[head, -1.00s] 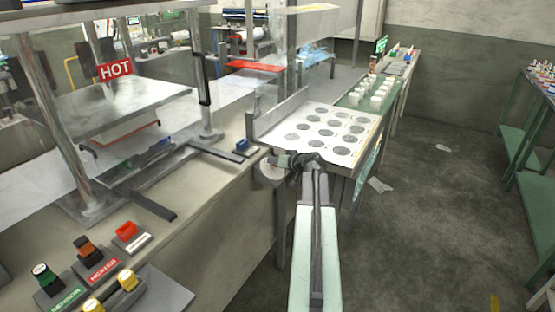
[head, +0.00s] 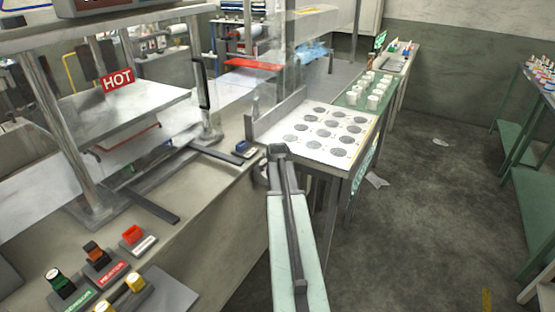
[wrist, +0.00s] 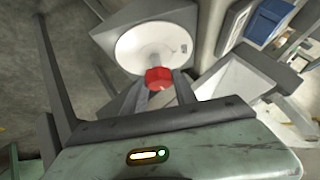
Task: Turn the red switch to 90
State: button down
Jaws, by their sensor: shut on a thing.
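The red switch (wrist: 158,77) is a small red knob on a round white dial (wrist: 140,50) set in a grey housing. In the wrist view it sits between the two fingers of my gripper (wrist: 161,88), which are shut on it. The dial's markings are too small to read, so I cannot tell the switch's angle. In the head view my gripper (head: 268,168) is at the bench's front side, left of the metal table, and the arm hides the red switch there.
A control panel with a red rocker (head: 132,234) and orange, green and yellow switches lies at lower left. A press with a HOT sign (head: 117,79) stands behind it. A metal table (head: 355,152) with round dark spots is just right of my gripper.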

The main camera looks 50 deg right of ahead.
jog(key=shift+w+a+m+g+p, duration=0.1)
jog(key=shift+m+g+p, duration=0.5)
jog(key=shift+m, duration=0.5)
jog(key=c, duration=1)
grip_release()
jog(key=shift+r, duration=0.15)
jog(key=p+v, duration=0.5)
jog(key=v, duration=0.2)
jog(key=shift+a+r+p, duration=0.15)
jog(key=shift+r+p, duration=0.1)
jog(key=shift+p, duration=0.15)
